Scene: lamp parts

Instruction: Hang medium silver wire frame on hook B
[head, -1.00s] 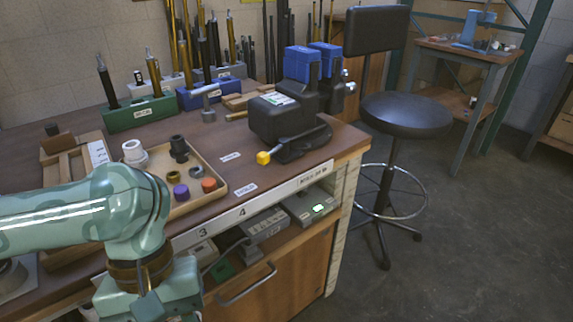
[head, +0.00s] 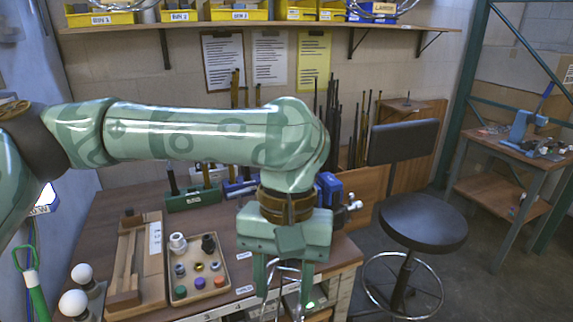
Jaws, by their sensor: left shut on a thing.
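My left gripper (head: 283,280) points down in the lower middle of the head view, in front of the workbench's front edge. It is shut on a silver wire frame (head: 284,266). Only the top wires of the frame show between and below the fingers; the lower part is cut off by the bottom edge of the view. I cannot make out hook B. My right gripper is not in view.
A wall shelf (head: 270,27) with yellow bins runs along the top; other silver wire pieces (head: 383,13) show at its upper right. On the bench stand a parts tray (head: 222,272), a wooden fixture (head: 150,265) and a green rod holder (head: 190,201). A black stool (head: 424,222) stands right.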

